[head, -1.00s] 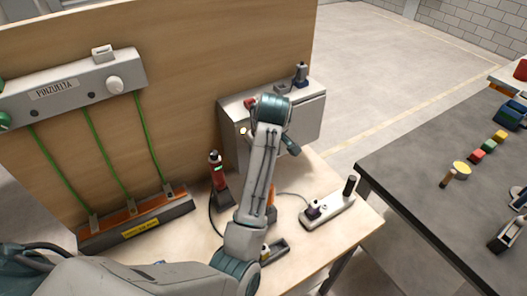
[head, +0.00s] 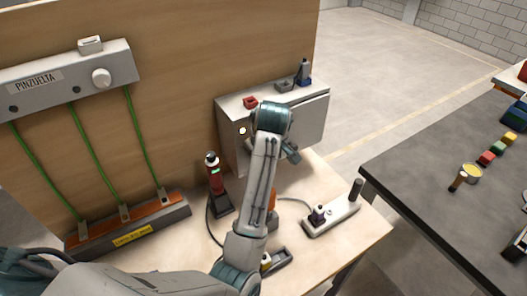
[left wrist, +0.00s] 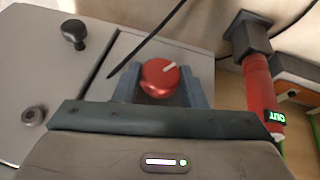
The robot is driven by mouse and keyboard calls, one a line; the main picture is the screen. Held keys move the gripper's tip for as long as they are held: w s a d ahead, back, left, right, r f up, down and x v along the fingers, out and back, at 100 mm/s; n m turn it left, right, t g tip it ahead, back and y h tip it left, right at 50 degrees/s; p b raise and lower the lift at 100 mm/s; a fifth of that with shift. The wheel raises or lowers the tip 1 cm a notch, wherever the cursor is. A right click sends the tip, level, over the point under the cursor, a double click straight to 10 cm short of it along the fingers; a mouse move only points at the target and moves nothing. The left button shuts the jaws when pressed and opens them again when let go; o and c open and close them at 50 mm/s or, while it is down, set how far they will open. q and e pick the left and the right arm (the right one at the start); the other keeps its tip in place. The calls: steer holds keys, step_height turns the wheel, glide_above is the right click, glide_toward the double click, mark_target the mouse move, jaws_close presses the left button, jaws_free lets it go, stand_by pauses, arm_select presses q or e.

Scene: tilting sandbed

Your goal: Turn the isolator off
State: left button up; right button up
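The grey cabinet (head: 232,150) stands at the back of the wooden bench, against the board. A round red knob (left wrist: 158,80) with a pale pointer mark shows in the left wrist view, on the cabinet's grey face. The pointer slants up to the right. My left gripper (left wrist: 160,68) is open, one blue-grey finger on each side of the knob, with small gaps showing between. In the head view my left arm reaches to the cabinet front and hides the knob and fingers. My right gripper is in neither view.
A red device (head: 215,178) with a green display stands left of the arm; it also shows in the left wrist view (left wrist: 262,85). A black knob (left wrist: 74,32) is nearby. A power strip (head: 332,217) lies right. A dark table (head: 440,170) stands beyond a gap.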

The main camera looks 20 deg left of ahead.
arm_select(q)
steer(key=shift+s+a+f+n+t+h, duration=0.1)
steer(key=shift+n+t+h, duration=0.05)
steer(key=shift+t+h, duration=0.25)
steer(key=shift+s+a+f+n+t+h, duration=0.15)
steer(key=shift+t+h, duration=0.15)
steer(key=shift+t, duration=0.2)
steer(key=shift+c, duration=0.3)
steer(key=shift+t+h, duration=0.5)
steer(key=shift+t, duration=0.3)
steer(key=shift+r+n+t+h, duration=0.1)
steer(key=shift+n+t+h, duration=0.2)
steer(key=shift+n+t, duration=0.15)
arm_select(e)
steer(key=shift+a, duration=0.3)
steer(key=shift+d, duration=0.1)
arm_select(q)
steer(key=o, duration=1)
steer(key=shift+c, duration=0.2)
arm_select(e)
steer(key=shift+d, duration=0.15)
arm_select(q)
steer(key=shift+r, duration=0.1)
